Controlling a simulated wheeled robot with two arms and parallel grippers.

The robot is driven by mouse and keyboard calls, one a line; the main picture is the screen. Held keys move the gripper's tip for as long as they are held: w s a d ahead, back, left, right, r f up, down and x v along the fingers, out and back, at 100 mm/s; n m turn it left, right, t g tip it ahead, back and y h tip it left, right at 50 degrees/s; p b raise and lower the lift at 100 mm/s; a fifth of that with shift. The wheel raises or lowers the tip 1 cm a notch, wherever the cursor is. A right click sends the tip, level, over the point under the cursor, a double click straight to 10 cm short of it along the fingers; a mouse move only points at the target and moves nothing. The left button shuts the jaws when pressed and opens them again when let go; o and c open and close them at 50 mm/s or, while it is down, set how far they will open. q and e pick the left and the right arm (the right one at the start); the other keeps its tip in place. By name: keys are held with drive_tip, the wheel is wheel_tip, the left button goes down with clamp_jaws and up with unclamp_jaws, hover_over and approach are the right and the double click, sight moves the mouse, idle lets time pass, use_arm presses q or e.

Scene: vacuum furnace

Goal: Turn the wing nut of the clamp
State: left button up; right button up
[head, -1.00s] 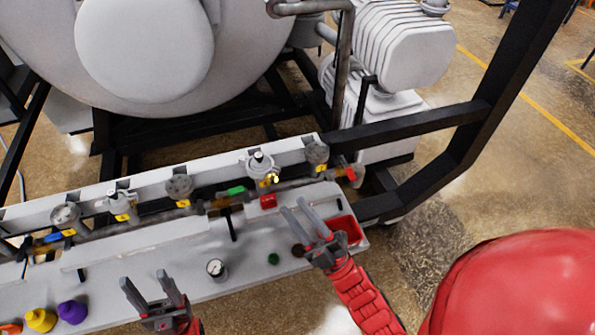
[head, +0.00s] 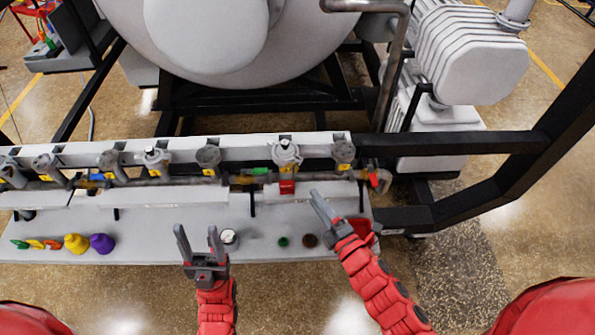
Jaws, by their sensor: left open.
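A row of grey fittings with yellow tags runs along the pipe on the white bench. My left gripper (head: 199,236) is open and empty above the front of the bench, left of a round gauge (head: 229,239). My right gripper (head: 318,200) is above the bench's right part, right of and below the red part and apart from it. Its fingers overlap in view, so their opening is unclear.
Yellow (head: 76,243) and purple (head: 102,243) knobs sit at the bench's left. Green (head: 283,241) and brown (head: 310,240) round pieces lie near the front edge. A red tray (head: 362,229) is partly behind my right arm. A black frame (head: 490,200) bounds the right side.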

sight(293, 167)
drive_tip(key=p+x, duration=0.3)
drive_tip(key=x, duration=0.7)
drive_tip(key=shift+w+a, duration=0.15)
drive_tip(key=shift+w, duration=0.1)
drive_tip(key=shift+r, duration=0.1)
clamp_jaws()
